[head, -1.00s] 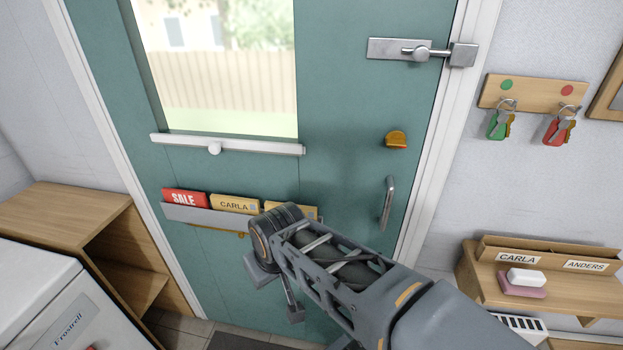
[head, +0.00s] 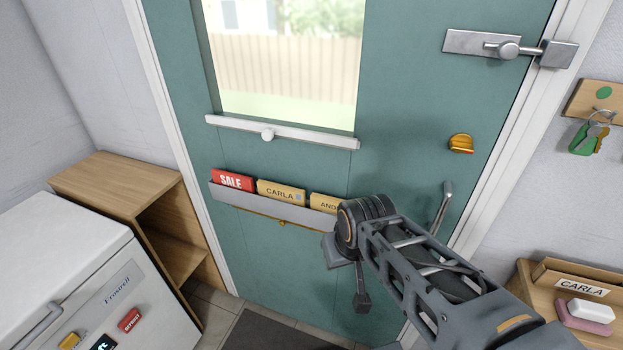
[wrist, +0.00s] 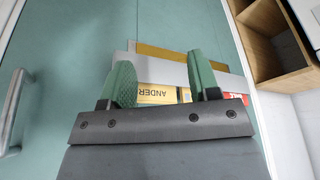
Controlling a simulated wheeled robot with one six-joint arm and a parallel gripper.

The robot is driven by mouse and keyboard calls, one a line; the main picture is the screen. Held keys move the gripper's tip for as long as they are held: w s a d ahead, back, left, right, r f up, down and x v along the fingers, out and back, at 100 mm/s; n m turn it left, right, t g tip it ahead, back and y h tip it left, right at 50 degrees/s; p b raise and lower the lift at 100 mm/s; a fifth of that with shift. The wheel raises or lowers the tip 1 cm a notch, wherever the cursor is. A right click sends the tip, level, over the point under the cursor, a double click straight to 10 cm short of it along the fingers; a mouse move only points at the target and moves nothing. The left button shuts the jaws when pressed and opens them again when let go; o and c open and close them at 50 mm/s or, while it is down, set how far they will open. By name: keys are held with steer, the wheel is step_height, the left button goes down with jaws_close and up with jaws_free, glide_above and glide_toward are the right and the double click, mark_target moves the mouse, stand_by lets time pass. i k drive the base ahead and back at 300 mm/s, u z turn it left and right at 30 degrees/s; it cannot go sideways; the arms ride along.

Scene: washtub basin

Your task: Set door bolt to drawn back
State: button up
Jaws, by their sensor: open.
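The door bolt (head: 508,48) is a silver slide bolt on a plate high on the right of the teal door (head: 405,90). Its rod reaches right into the square keeper (head: 558,54) on the white door frame. The round knob sits on the plate, left of the keeper. My gripper shows in the wrist view (wrist: 165,88) with two green fingers spread apart and nothing between them. It is low in front of the door's letter rack, well below and left of the bolt. In the head view my wrist and arm partly hide the gripper. The bolt is not in the wrist view.
The letter rack (head: 270,210) holds red and tan cards. An orange thumb-turn (head: 461,144) and a door handle (head: 444,208) lie below the bolt. A key rack (head: 590,104) hangs right of the frame. A white appliance (head: 75,270) and wooden shelf unit (head: 125,185) stand left.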

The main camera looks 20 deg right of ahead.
mark_target(506, 51)
steer(key=z, duration=0.85)
steer(key=k, duration=0.45)
steer(key=z, duration=0.35)
steer(key=i, duration=0.5)
steer(key=u, duration=1.15)
steer(key=k, duration=0.4)
steer(key=z, duration=0.75)
